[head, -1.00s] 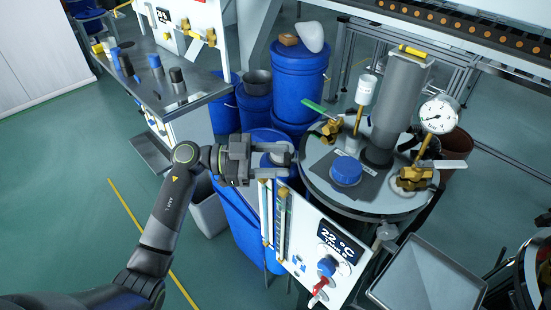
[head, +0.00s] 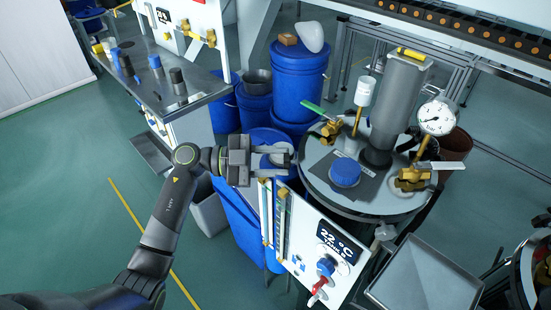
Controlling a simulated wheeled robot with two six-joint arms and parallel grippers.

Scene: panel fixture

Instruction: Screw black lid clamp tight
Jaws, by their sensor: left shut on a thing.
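The round grey lid (head: 322,182) of the tank is at the right of centre in the head view, with a blue cap (head: 345,172) on top. My left gripper (head: 286,158) reaches in from the left to the lid's left rim. Its jaws are shut on the black lid clamp at that rim. The clamp is mostly hidden by the fingers, so how tight it sits cannot be seen. Another clamp (head: 385,232) shows at the lid's front edge. My right gripper is not in view.
Brass valves (head: 412,179), a pressure gauge (head: 437,116) and a grey column (head: 397,100) stand on the lid. A temperature panel (head: 325,255) is below my gripper. Blue barrels (head: 298,85) stand behind. The floor at the left is clear.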

